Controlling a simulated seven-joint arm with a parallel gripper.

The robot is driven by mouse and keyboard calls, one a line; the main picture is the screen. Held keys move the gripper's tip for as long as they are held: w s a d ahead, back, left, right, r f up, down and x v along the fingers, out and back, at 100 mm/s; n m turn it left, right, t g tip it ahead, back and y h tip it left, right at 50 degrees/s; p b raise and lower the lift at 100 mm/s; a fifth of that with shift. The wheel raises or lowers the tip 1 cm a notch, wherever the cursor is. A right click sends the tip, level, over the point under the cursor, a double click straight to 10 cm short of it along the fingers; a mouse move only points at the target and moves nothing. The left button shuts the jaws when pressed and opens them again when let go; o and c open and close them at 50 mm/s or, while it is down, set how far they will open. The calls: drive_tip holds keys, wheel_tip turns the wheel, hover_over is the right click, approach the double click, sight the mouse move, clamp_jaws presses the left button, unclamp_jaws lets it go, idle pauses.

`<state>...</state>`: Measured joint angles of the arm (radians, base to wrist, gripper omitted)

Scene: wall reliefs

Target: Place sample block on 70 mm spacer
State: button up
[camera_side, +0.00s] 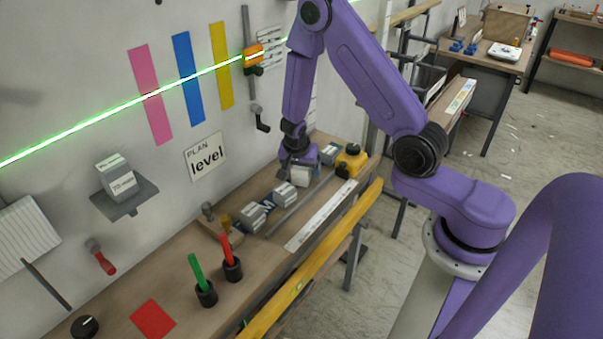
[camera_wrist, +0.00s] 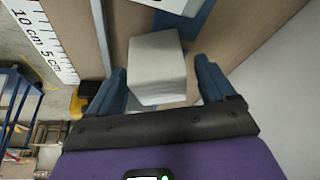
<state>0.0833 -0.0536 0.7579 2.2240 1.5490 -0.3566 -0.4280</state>
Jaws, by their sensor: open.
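A pale, plain block (camera_side: 301,176), which looks like the sample block, stands on the wooden bench at my gripper (camera_side: 297,162). In the wrist view the pale block (camera_wrist: 157,65) sits between the two blue fingers of my gripper (camera_wrist: 162,85). The fingers are open, with a gap visible on the right side of the block. A grey spacer (camera_side: 119,180) marked 70 stands on a small dark wall shelf (camera_side: 126,201) at the left, well away from my gripper. Part of the pale block is hidden by my gripper in the side view.
Grey labelled blocks (camera_side: 284,194) lie on the bench left of my gripper, and another grey block (camera_side: 329,153) and a yellow tool (camera_side: 351,158) on its right. Red and green markers (camera_side: 200,275) stand upright in front. A green laser line (camera_side: 110,119) crosses the wall.

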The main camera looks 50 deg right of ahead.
drive_tip(key=c, duration=1.2)
drive_tip(key=shift+r, duration=0.1)
drive_tip(key=shift+r, duration=4.95)
